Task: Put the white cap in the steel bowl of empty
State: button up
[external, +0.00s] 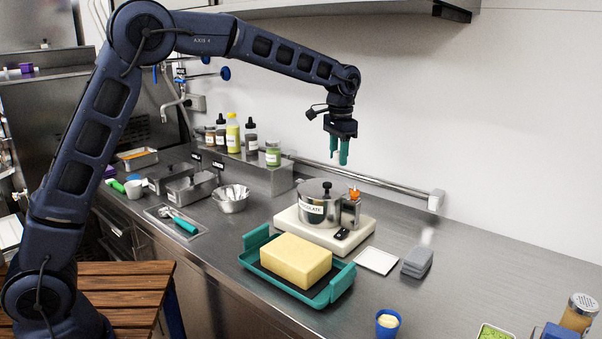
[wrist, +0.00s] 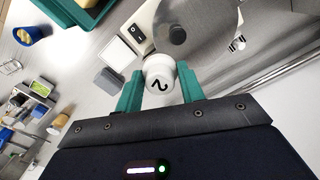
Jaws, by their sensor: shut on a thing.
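My gripper (external: 339,152) is raised above the back of the counter, fingers pointing down, behind and above the steel pot. In the wrist view my gripper (wrist: 160,88) has its green fingers shut on a white cap (wrist: 158,75) marked with a dark "2".
A green tray (external: 262,273) holds a yellow block (external: 296,261). Labelled bottles stand on a steel ledge (external: 262,174) behind the bowl. A rail runs along the wall. Counter at the right is partly clear.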

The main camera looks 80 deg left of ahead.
aim_at(231, 189)
jog(key=s+a+n, duration=0.3)
jog(key=s+a, duration=0.9)
jog(key=s, duration=0.5)
jog(key=s+a+n, duration=0.2)
jog(key=s+a, duration=1)
jog(key=s, duration=0.4)
jog(key=shift+s+f, duration=0.2)
jog(key=shift+f, duration=3.35)
jog(key=shift+s+f, duration=0.2)
jog(key=shift+f, duration=3.35)
jog(key=shift+s+f, duration=0.2)
jog(key=shift+f, duration=3.35)
jog(key=o, duration=1)
jog(key=shift+r, duration=0.15)
